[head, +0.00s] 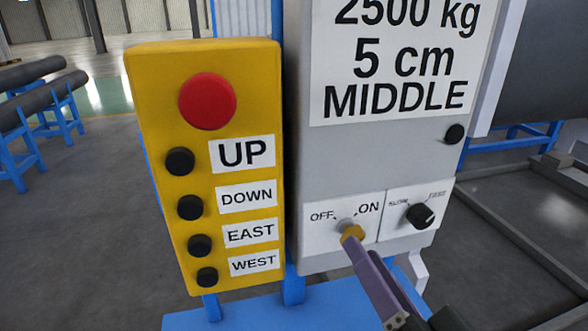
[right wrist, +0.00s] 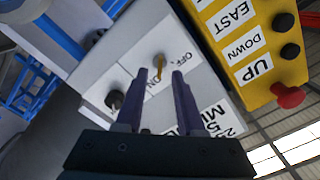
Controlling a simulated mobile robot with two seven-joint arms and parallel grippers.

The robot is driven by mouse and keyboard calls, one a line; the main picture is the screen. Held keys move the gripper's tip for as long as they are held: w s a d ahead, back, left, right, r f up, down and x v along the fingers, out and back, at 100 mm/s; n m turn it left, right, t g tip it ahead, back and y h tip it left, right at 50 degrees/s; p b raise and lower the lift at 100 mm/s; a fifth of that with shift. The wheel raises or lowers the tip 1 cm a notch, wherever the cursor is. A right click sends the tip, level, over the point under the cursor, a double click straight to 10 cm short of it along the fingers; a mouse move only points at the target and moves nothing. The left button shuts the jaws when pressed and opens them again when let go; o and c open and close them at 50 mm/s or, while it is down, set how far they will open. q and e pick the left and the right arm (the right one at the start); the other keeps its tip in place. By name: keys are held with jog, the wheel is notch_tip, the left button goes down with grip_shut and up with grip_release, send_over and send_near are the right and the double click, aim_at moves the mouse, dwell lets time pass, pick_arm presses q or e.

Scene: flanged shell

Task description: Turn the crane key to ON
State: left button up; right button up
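The crane key (head: 352,233) is a small yellow key in a round grey switch on the white OFF/ON label (head: 328,236) of the grey box. Which mark it points at is hard to tell. The key also shows in the right wrist view (right wrist: 158,66), between and just beyond the fingertips. My right gripper (head: 356,249) has purple fingers and is right at the key in the head view. In the right wrist view its fingers (right wrist: 160,72) are apart, with a gap on both sides of the key. My left gripper is not in view.
A black SLOW/FAST knob (head: 420,215) is close to the right of the key. A yellow control panel (head: 152,110) with a red button (head: 207,101) and several black buttons stands to the left. Blue stands with pipes (head: 60,95) are farther back left.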

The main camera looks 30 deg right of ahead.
jog(key=b+v, duration=0.1)
jog(key=v, duration=0.6)
